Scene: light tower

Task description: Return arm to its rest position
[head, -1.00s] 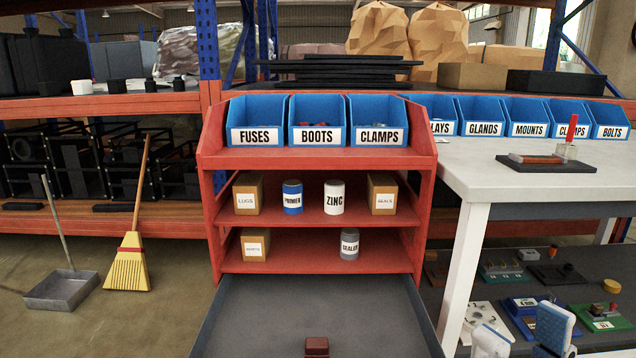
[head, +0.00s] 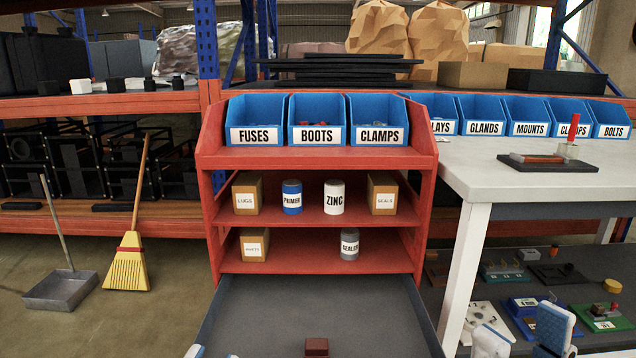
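My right gripper (head: 521,335) is at the lower right, in front of the white bench's lower shelf. Its two pale fingers with blue pads stand apart with nothing between them. Of my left gripper (head: 212,354), only small white and blue bits show at the bottom edge, by the left side of the open drawer. Whether it is open or holds anything cannot be made out. A small brown block (head: 317,347) lies in the grey drawer (head: 300,305), with no gripper touching it.
The red shelf unit (head: 317,160) holds blue bins, cartons and cans above the pulled-out drawer. The white bench (head: 530,178) with its leg stands at the right, with several parts on its lower shelf. A broom (head: 128,265) and dustpan (head: 62,290) stand on the left floor.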

